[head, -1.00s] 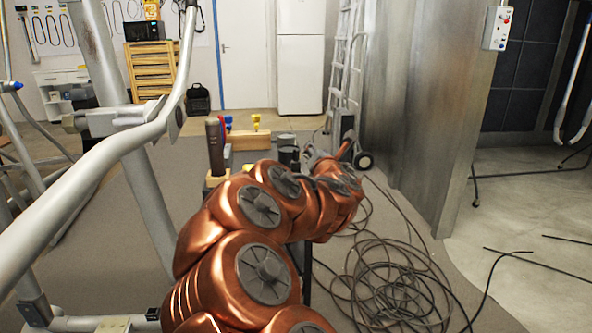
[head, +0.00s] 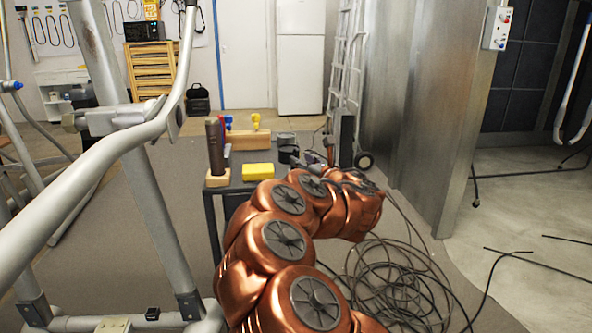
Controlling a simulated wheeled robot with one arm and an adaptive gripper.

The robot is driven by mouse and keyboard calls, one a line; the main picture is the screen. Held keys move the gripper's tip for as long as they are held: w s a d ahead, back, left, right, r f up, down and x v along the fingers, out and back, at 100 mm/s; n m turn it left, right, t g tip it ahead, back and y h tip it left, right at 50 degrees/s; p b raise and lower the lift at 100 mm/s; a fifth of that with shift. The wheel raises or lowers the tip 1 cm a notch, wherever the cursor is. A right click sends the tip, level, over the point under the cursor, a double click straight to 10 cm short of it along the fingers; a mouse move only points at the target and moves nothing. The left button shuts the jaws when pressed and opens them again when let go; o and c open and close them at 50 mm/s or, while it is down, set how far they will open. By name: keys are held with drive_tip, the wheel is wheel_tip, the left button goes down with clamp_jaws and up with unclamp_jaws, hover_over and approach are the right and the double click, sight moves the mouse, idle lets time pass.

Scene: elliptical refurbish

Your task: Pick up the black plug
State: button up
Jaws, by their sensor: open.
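My gripper (head: 320,158) is mostly hidden behind the copper arm links, near the right edge of a small dark table. Its visible parts are apart, and I see nothing held between them. Dark round pieces (head: 287,142) stand on the table just left of it; I cannot tell whether one is the black plug. A small black block (head: 152,313) sits low on the silver machine frame at the lower left, well away from the gripper. I cannot tell for sure which thing is the plug.
The dark table (head: 218,186) holds a yellow block (head: 258,171), a dark cylinder in a wooden base (head: 217,178) and a wooden piece (head: 250,140). Black cable (head: 385,280) lies coiled on the floor at right. The silver elliptical frame (head: 95,190) fills the left.

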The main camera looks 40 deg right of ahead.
drive_tip(key=shift+w+d+f, duration=0.15)
drive_tip(key=shift+w+d, duration=0.05)
drive_tip(key=shift+w, duration=0.25)
drive_tip(key=shift+b+x, duration=0.4)
drive_tip(key=shift+x, duration=1.7)
drive_tip(key=shift+f, duration=0.1)
drive_tip(key=shift+s, duration=0.1)
drive_tip(key=shift+c, duration=0.2)
clamp_jaws()
